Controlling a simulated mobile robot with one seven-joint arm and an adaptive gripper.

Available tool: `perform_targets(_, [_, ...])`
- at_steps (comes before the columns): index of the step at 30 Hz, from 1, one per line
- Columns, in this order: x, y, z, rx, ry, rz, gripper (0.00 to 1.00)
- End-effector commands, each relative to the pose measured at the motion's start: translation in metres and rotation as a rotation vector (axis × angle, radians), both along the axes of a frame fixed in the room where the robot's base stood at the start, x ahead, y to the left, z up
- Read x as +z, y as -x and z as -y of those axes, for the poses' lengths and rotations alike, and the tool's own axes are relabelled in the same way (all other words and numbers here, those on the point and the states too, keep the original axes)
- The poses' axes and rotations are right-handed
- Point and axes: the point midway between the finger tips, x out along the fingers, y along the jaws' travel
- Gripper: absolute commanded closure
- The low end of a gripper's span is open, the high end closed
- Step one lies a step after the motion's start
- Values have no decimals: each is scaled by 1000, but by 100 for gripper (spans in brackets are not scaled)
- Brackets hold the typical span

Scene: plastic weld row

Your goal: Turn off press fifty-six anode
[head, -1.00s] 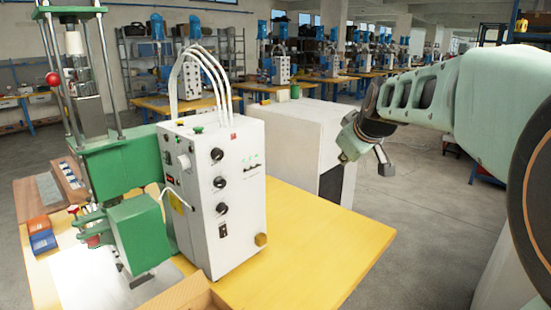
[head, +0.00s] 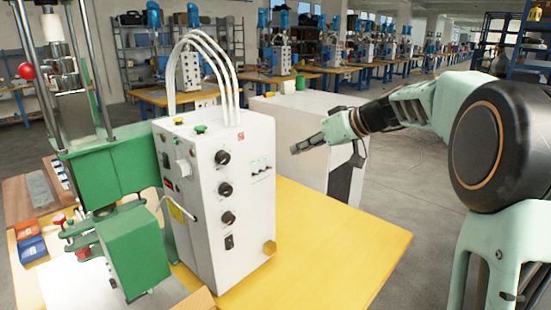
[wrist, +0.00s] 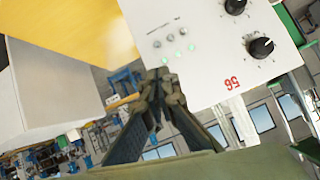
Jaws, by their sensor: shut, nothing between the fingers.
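The white press control box (head: 222,200) stands on the yellow table, with a red label (head: 223,157) on its front. In the wrist view the label (wrist: 232,83) reads 56, upside down. A row of three small switches (head: 262,171) sits right of the black knobs, below three small lights. In the wrist view the switches (wrist: 170,38) appear beside green-lit lights (wrist: 180,56). Their lettering is too small to read. My gripper (head: 294,150) is shut and empty, right of the box's front face and apart from it. In the wrist view its fingertips (wrist: 160,78) point toward the panel's lights.
The yellow table (head: 335,245) has bare room right of the box. The green press (head: 130,250) stands left of the box. Behind my gripper is a white cabinet (head: 305,125). White hoses (head: 222,65) arch above the box.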

Motion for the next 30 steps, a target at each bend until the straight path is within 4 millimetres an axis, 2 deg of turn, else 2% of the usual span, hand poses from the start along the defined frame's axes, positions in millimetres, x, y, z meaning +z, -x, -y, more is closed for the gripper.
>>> perform_targets(8, [-3, -2, -4, 0, 1, -1, 100])
perform_targets(21, [-43, -36, -54, 0, 2, -3, 100])
perform_targets(30, [-56, -47, -68, -2, 4, -1, 100])
